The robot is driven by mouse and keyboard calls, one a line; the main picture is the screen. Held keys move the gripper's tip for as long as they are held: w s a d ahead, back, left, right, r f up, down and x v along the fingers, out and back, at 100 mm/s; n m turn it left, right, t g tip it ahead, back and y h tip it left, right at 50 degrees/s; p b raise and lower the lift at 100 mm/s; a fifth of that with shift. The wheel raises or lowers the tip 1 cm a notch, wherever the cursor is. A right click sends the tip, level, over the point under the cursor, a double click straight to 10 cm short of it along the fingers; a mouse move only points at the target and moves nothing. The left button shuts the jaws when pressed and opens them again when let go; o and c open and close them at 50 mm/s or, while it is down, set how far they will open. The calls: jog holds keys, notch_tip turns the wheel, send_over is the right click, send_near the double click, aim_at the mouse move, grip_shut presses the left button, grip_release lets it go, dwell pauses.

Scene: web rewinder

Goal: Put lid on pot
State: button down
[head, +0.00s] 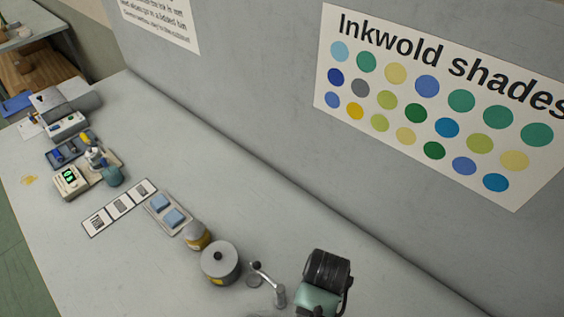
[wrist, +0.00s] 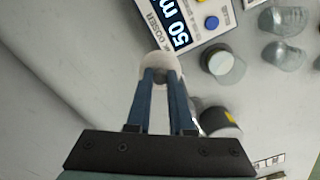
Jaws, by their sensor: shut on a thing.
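In the wrist view my gripper (wrist: 161,78) has its two blue fingers closed on a small pale round piece (wrist: 153,60), which looks like a lid. The fingertips hide part of it, and its height above the table is unclear. Right of it stands a small dark-sided pot or jar (wrist: 222,64) with a pale round top. I cannot tell whether that top is open. Below it is a dark-topped jar (wrist: 217,117) with a yellow label, partly behind the gripper. In the head view a grey metal pot (head: 220,270) has a flat top with a dark knob.
Clear glass-like vessels (wrist: 284,56) stand at the right. The table's left front is clear.

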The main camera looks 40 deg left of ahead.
jog(key=s+a+r+n+p, duration=0.2)
jog(key=s+a+n+p, duration=0.75)
jog(key=n, duration=0.75)
notch_tip(320, 180, down, 7)
jog(key=b, duration=0.6)
jog(key=shift+s+a, duration=0.2)
jog(key=shift+r, duration=0.1)
dwell(0.3)
jog(key=shift+f, duration=0.2)
dwell(0.7)
jog(key=shift+p, duration=0.35)
dwell(0.4)
jog(key=shift+c, duration=1.2)
grip_release()
